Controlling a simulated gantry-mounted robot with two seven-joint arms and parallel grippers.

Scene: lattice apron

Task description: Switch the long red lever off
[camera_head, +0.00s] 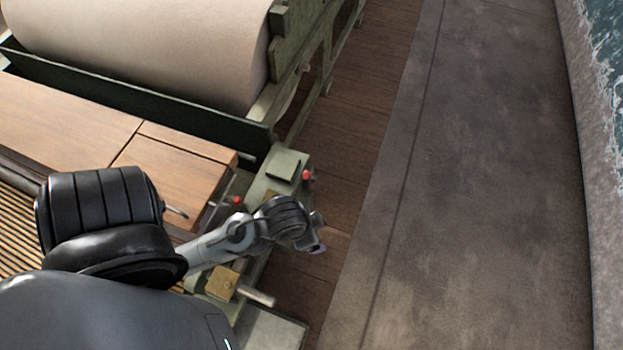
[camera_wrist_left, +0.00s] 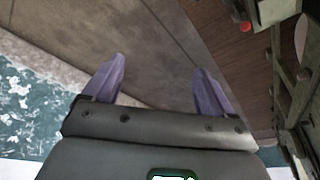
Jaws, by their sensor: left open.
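A red knob (camera_head: 307,175) sticks out from the right side of the green machine frame in the head view. A second red tip (camera_head: 236,199) shows further left, near a thin rod. I cannot tell which belongs to the long red lever, and its shaft is not clearly seen. One red knob (camera_wrist_left: 246,27) shows at the top right of the left wrist view. My left gripper (camera_head: 318,243) is below and slightly right of the nearer knob in the head view, apart from it. In the wrist view its two purple fingers (camera_wrist_left: 158,66) are spread with nothing between them. My right gripper is not in view.
The green machine frame (camera_head: 281,165) carries a large pale roll (camera_head: 150,45) and wooden panels (camera_head: 170,170). A brass block (camera_head: 222,283) and a pale rod (camera_head: 258,296) sit below my forearm. Brown planks and a wide grey stone apron (camera_head: 480,180) lie clear to the right, with water beyond.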

